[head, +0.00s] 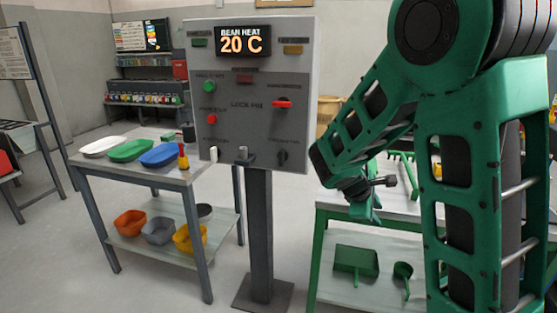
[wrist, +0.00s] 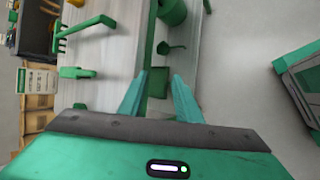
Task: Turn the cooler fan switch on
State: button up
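The grey control panel (head: 240,120) stands on a post in the head view, left of my arm. Its display reads "BEAN HEAT 20 C". A black rotary knob (head: 282,156) sits at its lower right under a small label that seems to read cooler fan. A red switch handle (head: 283,103) sits above it, lying about level. My gripper (head: 373,208) hangs right of and below the panel, apart from it. In the wrist view my gripper (wrist: 160,75) has its two teal fingers spread with nothing between them. The panel is not visible in that view.
A table (head: 185,174) with coloured trays and bowls stands left of the panel. A green-framed bench (head: 340,214) with green tools stands under my arm, holding a dustpan (head: 356,260) on its lower shelf. Floor in front of the post is clear.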

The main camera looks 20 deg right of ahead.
jog(key=w+a+r+n+t+h, duration=0.1)
jog(key=w+a+n+t+h, duration=0.15)
jog(key=w+a+n, duration=0.35)
jog(key=n+t+y, duration=0.1)
jog(key=n+t, duration=0.9)
jog(key=n, duration=0.4)
send_near(280, 156)
jog(key=x, duration=0.9)
jog(key=shift+w+d, duration=0.15)
jog(key=shift+c, duration=0.7)
grip_shut()
